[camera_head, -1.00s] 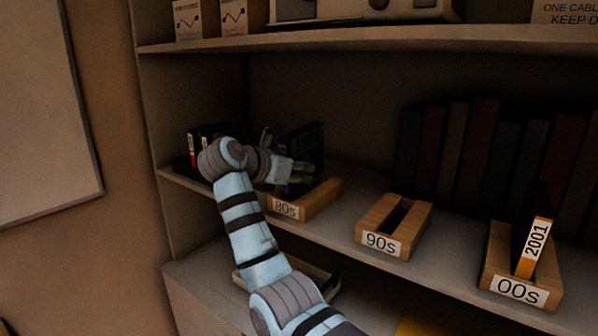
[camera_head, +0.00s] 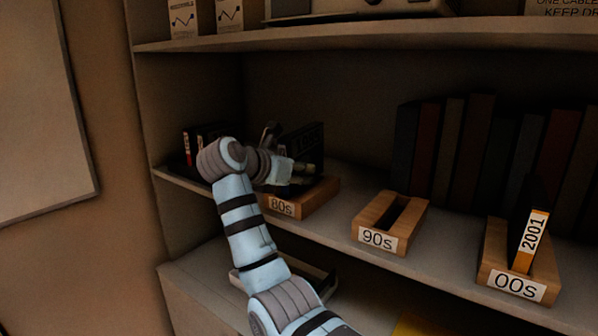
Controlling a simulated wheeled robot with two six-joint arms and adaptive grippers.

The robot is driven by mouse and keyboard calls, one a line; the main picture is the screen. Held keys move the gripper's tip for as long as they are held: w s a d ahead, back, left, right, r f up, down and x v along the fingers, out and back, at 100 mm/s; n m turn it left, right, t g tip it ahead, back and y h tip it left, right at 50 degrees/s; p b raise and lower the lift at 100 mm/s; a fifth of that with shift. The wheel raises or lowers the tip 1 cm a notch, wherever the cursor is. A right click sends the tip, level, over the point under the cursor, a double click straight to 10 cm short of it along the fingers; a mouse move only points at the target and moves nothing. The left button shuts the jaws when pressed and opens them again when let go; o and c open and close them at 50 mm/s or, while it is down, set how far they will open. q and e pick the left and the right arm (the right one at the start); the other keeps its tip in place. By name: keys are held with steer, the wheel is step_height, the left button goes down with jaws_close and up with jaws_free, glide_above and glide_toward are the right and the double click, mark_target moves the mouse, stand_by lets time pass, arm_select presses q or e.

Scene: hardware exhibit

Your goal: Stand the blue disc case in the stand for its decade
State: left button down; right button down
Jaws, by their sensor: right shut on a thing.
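My right gripper (camera_head: 290,172) is at the left end of the middle shelf, above the back of the 80s stand (camera_head: 312,200). It is shut on a dark disc case (camera_head: 304,141), which stands roughly upright at that stand. The case looks nearly black in the shade and its label is hard to read. The gripper hides its lower part, so I cannot tell whether it sits in the slot. The 90s stand (camera_head: 377,238) is empty. The 00s stand (camera_head: 491,269) holds an orange-edged case marked 2001 (camera_head: 533,240). My left gripper is not in view.
Several dark cases with red and white marks (camera_head: 192,143) stand left of my gripper. A row of dark books (camera_head: 450,150) fills the back right of the shelf. The upper shelf (camera_head: 380,38) hangs above my arm. A shallow tray (camera_head: 320,284) lies below, behind my arm.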

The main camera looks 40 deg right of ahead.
mark_target(285, 189)
stand_by(0.5)
steer(key=shift+f+b, duration=0.3)
steer(key=shift+f, duration=0.15)
steer(key=shift+r, duration=0.1)
steer(key=c, duration=1.4)
jaws_free()
steer(key=shift+o, duration=0.2)
steer(key=a, duration=0.2)
steer(key=s+a, duration=0.1)
steer(key=a, duration=0.2)
steer(key=s+a, duration=0.1)
steer(key=a, duration=0.2)
steer(key=shift+s+b, duration=0.15)
steer(key=shift+b, duration=0.2)
steer(key=shift+d, duration=0.1)
steer(key=shift+d, duration=0.1)
